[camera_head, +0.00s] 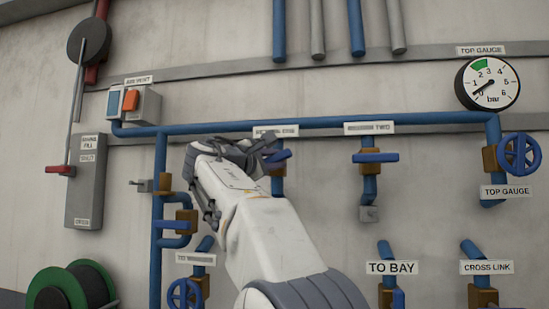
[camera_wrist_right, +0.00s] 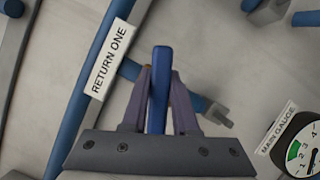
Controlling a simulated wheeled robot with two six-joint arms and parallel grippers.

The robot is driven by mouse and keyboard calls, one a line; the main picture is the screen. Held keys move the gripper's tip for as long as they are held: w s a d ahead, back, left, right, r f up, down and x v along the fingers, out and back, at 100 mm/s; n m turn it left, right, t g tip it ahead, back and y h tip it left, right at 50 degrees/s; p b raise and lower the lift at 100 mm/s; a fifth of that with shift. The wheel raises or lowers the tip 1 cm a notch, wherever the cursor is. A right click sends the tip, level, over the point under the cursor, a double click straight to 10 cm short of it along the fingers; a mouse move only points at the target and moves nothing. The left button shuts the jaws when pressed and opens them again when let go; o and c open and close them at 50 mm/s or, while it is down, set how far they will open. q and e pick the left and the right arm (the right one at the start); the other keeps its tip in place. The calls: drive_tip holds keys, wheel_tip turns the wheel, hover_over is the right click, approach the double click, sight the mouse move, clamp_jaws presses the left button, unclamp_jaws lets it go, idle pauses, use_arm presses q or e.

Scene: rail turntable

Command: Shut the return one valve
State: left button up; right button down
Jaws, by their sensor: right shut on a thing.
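The return one valve has a blue lever handle (camera_wrist_right: 160,75), which stands between the fingers of my right gripper (camera_wrist_right: 158,95) in the right wrist view. The gripper is shut on this handle. The RETURN ONE label (camera_wrist_right: 110,60) is just left of it, and the valve's blue pipe passes behind the fingers to a grey end piece (camera_wrist_right: 222,117). In the head view the right gripper (camera_head: 266,150) reaches the handle (camera_head: 281,156) under a partly covered label. The handle lies across its pipe there. Much of the valve body is hidden by the gripper. My left gripper is out of view.
A similar valve with a blue lever (camera_head: 376,157) is to the right. A blue header pipe (camera_head: 330,122) runs above both. A round handwheel (camera_head: 519,153) and the top gauge (camera_head: 488,83) are far right. A grey lever box (camera_head: 85,180) and a green reel (camera_head: 72,290) are left.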

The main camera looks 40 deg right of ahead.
drive_tip(key=shift+f+m+g+y+p, duration=0.15)
drive_tip(key=shift+m+g+y+p, duration=0.2)
drive_tip(key=shift+m, duration=0.8)
drive_tip(key=shift+f+m+g+y+p, duration=0.1)
drive_tip(key=shift+m+g+y+p, duration=0.25)
drive_tip(key=shift+m, duration=0.8)
drive_tip(key=c, duration=0.7)
unclamp_jaws()
drive_tip(key=b+v, duration=0.2)
drive_tip(key=v, duration=0.8)
drive_tip(key=shift+s+a+b, duration=0.15)
drive_tip(key=shift+a+b, duration=0.1)
drive_tip(key=shift+b, duration=0.05)
